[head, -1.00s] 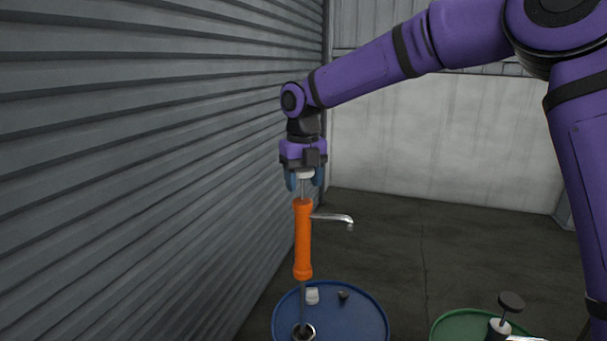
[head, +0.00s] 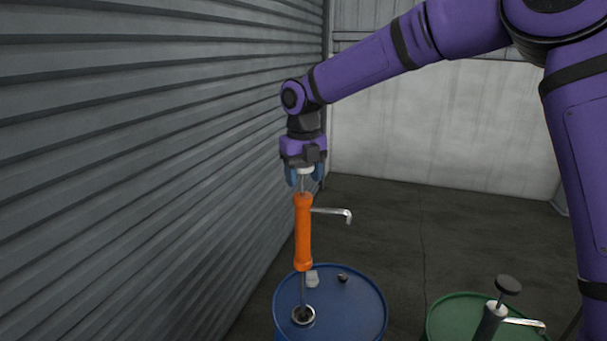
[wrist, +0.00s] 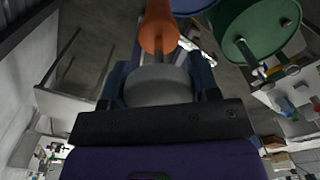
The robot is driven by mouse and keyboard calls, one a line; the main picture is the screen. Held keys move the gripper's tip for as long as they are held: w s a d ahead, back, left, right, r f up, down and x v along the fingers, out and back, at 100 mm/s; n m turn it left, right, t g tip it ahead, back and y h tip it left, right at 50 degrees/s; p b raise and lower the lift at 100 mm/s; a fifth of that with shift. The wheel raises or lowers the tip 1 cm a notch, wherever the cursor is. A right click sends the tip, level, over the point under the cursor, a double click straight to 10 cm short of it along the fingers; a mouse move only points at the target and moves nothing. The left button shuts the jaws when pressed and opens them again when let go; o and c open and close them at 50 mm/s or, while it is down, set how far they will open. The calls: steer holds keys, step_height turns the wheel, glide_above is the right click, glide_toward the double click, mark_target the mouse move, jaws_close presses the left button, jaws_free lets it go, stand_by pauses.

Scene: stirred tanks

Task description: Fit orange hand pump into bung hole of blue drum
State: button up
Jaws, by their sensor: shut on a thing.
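The orange hand pump (head: 303,232) hangs upright from my gripper (head: 305,180), with its silver spout pointing right. My gripper is shut on the pump's pale top handle; the handle also shows between the fingers in the wrist view (wrist: 157,86). The blue drum (head: 352,312) stands below. The pump's thin tube reaches down to the ringed bung hole (head: 303,315) at the front left of the drum's lid. The tube's lower end appears to be at or inside the hole; how deep is hidden. The orange body is clear above the lid.
A small white object (head: 312,279) and a dark cap (head: 342,278) are on the blue lid. A green drum (head: 450,318) with a dark grey pump (head: 490,322) stands to the right. A corrugated wall (head: 140,150) runs close on the left.

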steer(key=shift+f, duration=0.1)
glide_toward(303, 237)
steer(key=shift+w+f, duration=0.7)
steer(key=shift+w, duration=0.1)
stand_by(0.6)
stand_by(0.4)
steer(key=shift+f, duration=4.95)
